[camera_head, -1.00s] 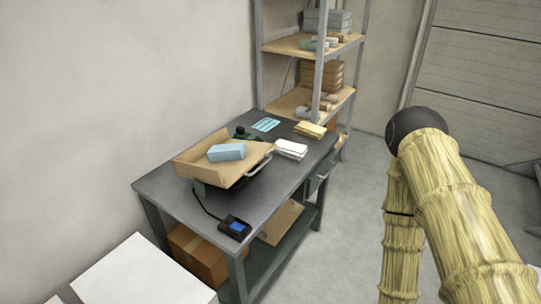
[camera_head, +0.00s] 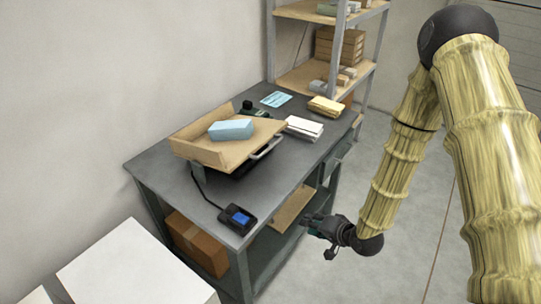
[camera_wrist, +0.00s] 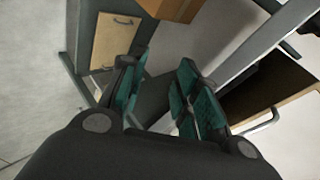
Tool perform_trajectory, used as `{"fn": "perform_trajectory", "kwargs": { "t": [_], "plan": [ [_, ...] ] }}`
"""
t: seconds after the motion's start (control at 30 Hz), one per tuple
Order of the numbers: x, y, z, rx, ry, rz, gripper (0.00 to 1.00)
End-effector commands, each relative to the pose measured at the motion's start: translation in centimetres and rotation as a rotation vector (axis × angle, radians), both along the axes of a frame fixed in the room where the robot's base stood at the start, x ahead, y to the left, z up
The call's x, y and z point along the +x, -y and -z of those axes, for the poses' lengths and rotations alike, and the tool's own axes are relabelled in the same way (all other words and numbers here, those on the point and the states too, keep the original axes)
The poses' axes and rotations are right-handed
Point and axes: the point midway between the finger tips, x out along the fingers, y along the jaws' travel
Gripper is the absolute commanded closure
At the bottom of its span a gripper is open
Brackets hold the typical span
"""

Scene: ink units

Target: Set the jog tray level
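A small control box (camera_head: 237,218) with a blue screen, joined by a cable, sits at the table's front corner. My gripper (camera_head: 311,224) is beside the table's right edge, below the tray, touching nothing that I can see. In the wrist view my gripper (camera_wrist: 157,92) has its green-padded fingers apart and empty.
White paper stacks (camera_head: 303,128), a yellow stack (camera_head: 325,106) and a blue sheet (camera_head: 276,99) lie at the table's back. A shelf rack (camera_head: 300,75) stands behind. A cardboard box (camera_head: 196,245) is below the table. Floor at the right is clear.

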Motion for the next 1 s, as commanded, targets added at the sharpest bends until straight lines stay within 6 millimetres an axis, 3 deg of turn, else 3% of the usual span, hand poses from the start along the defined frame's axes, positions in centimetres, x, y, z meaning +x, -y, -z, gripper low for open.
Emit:
{"fn": "perform_trajectory", "kwargs": {
  "t": [0.03, 0.1, 0.2, 0.4, 0.5, 0.73, 1.0],
  "plan": [
    [2.6, -0.6, -1.3, 0.079, 0.045, 0.007, 0.68],
    [5.5, -1.6, -4.3, 0.203, 0.087, 0.004, 0.68],
    [8.6, -2.8, -8.4, 0.367, 0.124, -0.018, 0.68],
    [11.7, -4.2, -15.0, 0.592, 0.141, -0.094, 0.68],
    [12.2, -4.5, -16.8, 0.647, 0.136, -0.120, 0.68],
    [13.0, -5.6, -17.8, 0.677, 0.127, -0.136, 0.68],
    [15.4, -8.9, -17.6, 0.675, 0.128, -0.136, 0.68]
  ]
}}
